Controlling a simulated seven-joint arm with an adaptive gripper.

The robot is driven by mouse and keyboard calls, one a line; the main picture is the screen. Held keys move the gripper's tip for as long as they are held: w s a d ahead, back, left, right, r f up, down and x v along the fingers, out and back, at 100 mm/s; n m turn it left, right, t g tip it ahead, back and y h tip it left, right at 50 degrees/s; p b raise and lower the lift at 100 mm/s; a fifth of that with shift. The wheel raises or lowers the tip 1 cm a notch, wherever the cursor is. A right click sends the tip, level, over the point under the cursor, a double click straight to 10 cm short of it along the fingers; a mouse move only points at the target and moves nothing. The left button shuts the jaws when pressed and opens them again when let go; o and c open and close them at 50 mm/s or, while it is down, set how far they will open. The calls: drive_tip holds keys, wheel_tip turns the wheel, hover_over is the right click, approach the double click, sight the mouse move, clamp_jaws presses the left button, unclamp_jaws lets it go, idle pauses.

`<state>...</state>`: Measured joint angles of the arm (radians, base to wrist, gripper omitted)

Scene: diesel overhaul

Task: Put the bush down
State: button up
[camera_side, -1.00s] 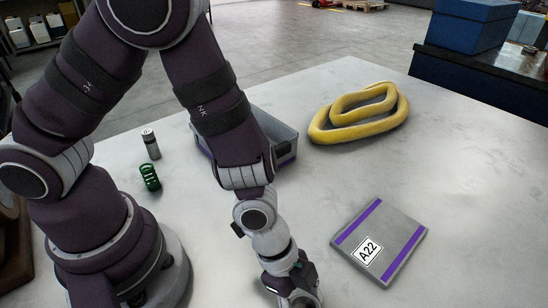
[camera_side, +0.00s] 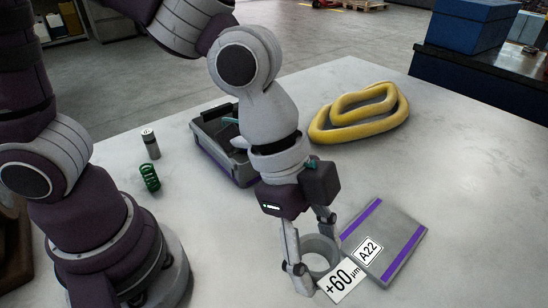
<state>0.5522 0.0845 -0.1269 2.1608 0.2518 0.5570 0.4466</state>
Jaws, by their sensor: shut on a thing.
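The bush (camera_side: 321,243) is a grey ring in the front middle of the side view. A white tag (camera_side: 341,282) reading "+60 µm" shows at its lower right. My gripper (camera_side: 314,256) points down with one finger on each side of the bush and is shut on it. The bush is low, near the table top. I cannot tell whether it touches the table. Part of its near wall is hidden behind a finger and the tag.
A grey plate (camera_side: 399,236) with purple stripes and an "A22" label lies just right of the bush. A grey tray (camera_side: 212,150) stands behind my arm. A green spring (camera_side: 149,178), a small cylinder (camera_side: 151,144) and a yellow coil (camera_side: 323,127) lie apart. The table (camera_side: 465,170) is clear at right.

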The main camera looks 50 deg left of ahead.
drive_tip(key=w+a+r+n+t+y, duration=0.25)
drive_tip(key=w+a+n, duration=0.65)
drive_tip(key=w+a, duration=0.45)
drive_tip(key=w+a+f+n+y, duration=0.15)
drive_tip(key=a+n, duration=0.25)
drive_tip(key=a, duration=0.4)
drive_tip(key=w+a+r+n+y, duration=0.1)
drive_tip(key=w+a+n, duration=0.2)
drive_tip(key=a, duration=0.5)
drive_tip(key=n+g+y, duration=0.2)
drive_tip(key=n+y, duration=0.1)
drive_tip(key=n, duration=0.8)
hover_over(176, 132)
drive_tip(key=d, duration=0.1)
drive_tip(key=f, duration=1.6)
drive_tip(key=shift+s+f, duration=0.1)
drive_tip(key=shift+s, duration=0.1)
drive_tip(key=shift+f, duration=0.1)
drive_tip(key=o, duration=1.2)
